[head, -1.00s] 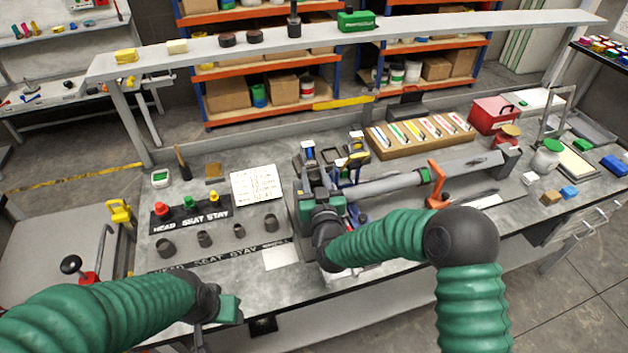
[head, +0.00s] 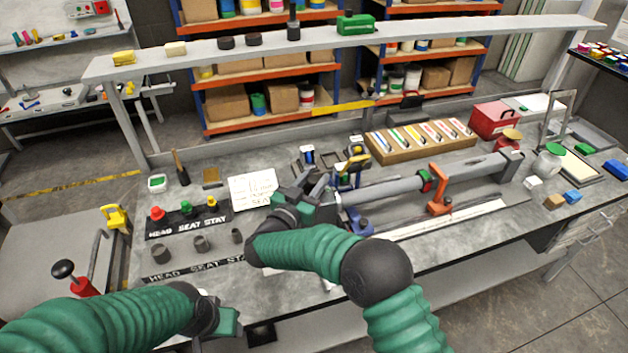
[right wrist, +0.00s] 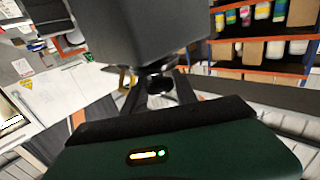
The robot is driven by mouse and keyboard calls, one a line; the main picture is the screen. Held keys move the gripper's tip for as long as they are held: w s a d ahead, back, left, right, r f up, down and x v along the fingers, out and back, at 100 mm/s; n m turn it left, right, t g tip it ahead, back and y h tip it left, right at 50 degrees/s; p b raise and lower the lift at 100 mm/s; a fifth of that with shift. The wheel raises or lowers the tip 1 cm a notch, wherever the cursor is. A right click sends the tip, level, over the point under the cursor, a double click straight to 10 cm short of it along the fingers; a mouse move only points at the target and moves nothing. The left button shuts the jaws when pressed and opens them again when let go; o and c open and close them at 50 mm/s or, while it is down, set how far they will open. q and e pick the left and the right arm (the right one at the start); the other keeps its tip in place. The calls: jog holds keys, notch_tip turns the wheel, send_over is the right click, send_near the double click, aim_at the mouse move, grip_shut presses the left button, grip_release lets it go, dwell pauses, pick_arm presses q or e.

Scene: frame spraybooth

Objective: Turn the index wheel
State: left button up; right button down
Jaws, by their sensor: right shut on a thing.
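My right gripper (head: 318,186) is at the left end of the bench fixture. It is shut on a dark part there, which I take to be the index wheel; the gripper hides most of it. In the right wrist view a small black piece (right wrist: 158,84) shows beyond the dark gripper body. A long grey tube (head: 392,186) runs right from the fixture, with an orange clamp (head: 438,192) and a blue clamp (head: 356,222) along it. My left gripper (head: 228,322) hangs at the bench's front edge, away from the fixture; its fingers are not clear.
A strip with red, green and yellow buttons (head: 186,216) and dark cups (head: 200,244) stand left of my right arm. A white sheet (head: 252,189) lies behind them. A wooden rack (head: 420,145) and red box (head: 495,118) stand at the back. A shelf (head: 200,50) spans above.

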jog(key=shift+a, duration=0.1)
dwell(0.3)
jog(key=c, duration=1.3)
grip_release()
jog(key=shift+o, duration=1.3)
